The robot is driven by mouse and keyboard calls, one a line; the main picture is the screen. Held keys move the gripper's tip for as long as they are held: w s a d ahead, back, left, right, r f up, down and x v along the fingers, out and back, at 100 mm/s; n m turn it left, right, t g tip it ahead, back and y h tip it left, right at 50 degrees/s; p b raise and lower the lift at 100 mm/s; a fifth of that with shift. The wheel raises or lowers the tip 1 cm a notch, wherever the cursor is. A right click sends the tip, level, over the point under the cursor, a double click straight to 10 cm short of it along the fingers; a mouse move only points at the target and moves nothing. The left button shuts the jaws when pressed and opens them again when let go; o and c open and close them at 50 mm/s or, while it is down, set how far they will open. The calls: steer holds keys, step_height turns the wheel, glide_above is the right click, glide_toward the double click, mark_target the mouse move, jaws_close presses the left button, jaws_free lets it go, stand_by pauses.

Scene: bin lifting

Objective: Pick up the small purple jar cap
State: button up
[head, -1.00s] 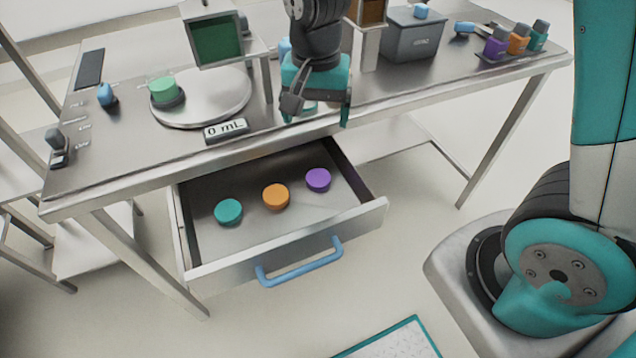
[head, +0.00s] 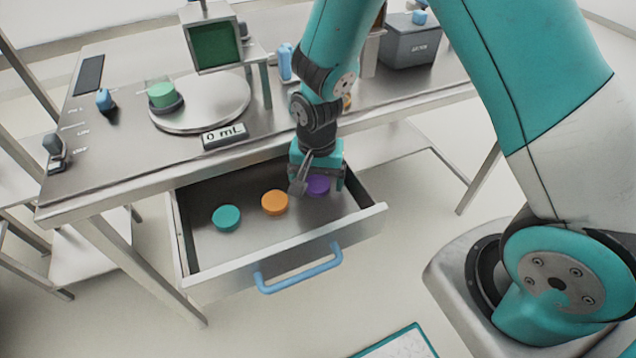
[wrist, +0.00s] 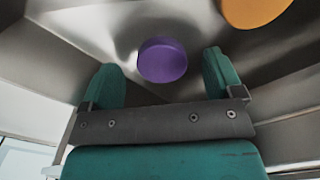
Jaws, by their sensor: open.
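The small purple jar cap (head: 318,185) lies on the floor of the open drawer (head: 228,262), near its right end. My gripper (head: 318,186) is over that end of the drawer and hides part of the cap in the head view. In the wrist view the purple cap (wrist: 162,61) shows whole, a little beyond the gap between the two teal fingers (wrist: 165,78). The fingers are apart, with nothing held between them.
An orange cap (head: 275,202) lies left of the purple one, and a teal cap (head: 227,218) farther left. The drawer has a blue handle (head: 299,268) in front. The steel table (head: 120,165) above carries a scale plate (head: 205,112) and a grey box (head: 408,45).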

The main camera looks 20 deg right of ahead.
steer(key=shift+f, duration=0.95)
steer(key=shift+c, duration=0.4)
steer(key=c, duration=0.9)
steer(key=shift+r, duration=0.1)
